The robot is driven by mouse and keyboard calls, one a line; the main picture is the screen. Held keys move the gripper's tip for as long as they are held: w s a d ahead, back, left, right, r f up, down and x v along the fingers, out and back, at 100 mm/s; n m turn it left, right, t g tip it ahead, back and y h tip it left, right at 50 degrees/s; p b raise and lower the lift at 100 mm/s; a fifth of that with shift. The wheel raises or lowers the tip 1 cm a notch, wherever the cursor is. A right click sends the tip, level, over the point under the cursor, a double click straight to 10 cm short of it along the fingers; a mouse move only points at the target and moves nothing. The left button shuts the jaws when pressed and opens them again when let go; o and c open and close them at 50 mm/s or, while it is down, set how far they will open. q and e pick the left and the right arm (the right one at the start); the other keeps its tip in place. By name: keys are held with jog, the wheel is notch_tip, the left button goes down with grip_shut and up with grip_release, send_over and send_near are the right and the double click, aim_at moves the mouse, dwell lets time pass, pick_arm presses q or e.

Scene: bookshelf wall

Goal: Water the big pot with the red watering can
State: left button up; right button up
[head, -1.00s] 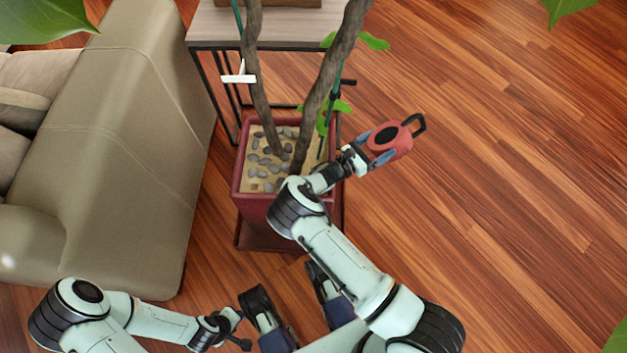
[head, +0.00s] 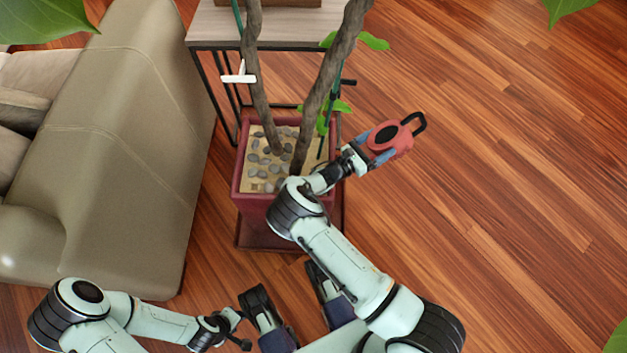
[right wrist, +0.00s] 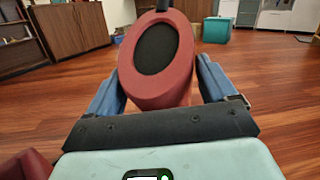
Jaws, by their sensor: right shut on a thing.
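The red watering can (head: 396,144) is held by my right gripper (head: 374,143), beside the right rim of the big pot and above the floor. In the right wrist view, the can (right wrist: 174,91) sits between the two blue fingers (right wrist: 160,84), its dark round opening facing the camera. Its black handle points up and right in the head view. The big pot (head: 285,213) is dark red and square, with pebbles on pale soil and two thick trunks. My right arm covers part of its front right corner. At lower left, my left arm ends near a dark part; its fingers are unclear (head: 232,328).
A beige sofa (head: 120,130) stands close on the left of the pot. A side table (head: 275,28) stands behind it. Open wooden floor (head: 500,190) lies to the right. The wrist view shows cabinets (right wrist: 72,38) and a teal bin (right wrist: 216,30) farther off.

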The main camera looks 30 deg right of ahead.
jog(key=shift+a+r+h, duration=0.3)
jog(key=shift+r+h, duration=0.2)
jog(key=shift+r, duration=0.35)
dwell(1.9)
dwell(0.6)
jog(key=shift+d+f+y, duration=0.15)
jog(key=shift+f+y, duration=0.15)
jog(key=f+y+p, duration=0.1)
jog(key=f, duration=0.1)
jog(key=f+y+p, duration=0.1)
jog(key=y, duration=0.1)
jog(key=d+f+y+p, duration=0.1)
jog(key=f, duration=0.1)
jog(key=shift+f+m, duration=0.35)
jog(key=shift+m, duration=0.05)
jog(key=shift+f+y, duration=0.5)
jog(key=shift+y, duration=0.1)
jog(key=d+r, duration=0.1)
jog(key=d, duration=0.1)
jog(key=d+r+p, duration=0.1)
jog(key=d, duration=0.1)
jog(key=d+r+p, duration=0.1)
jog(key=d, duration=0.1)
jog(key=shift+s+d+r, duration=0.25)
jog(key=shift+d, duration=0.05)
jog(key=shift+d+r, duration=0.3)
jog(key=shift+d, duration=0.35)
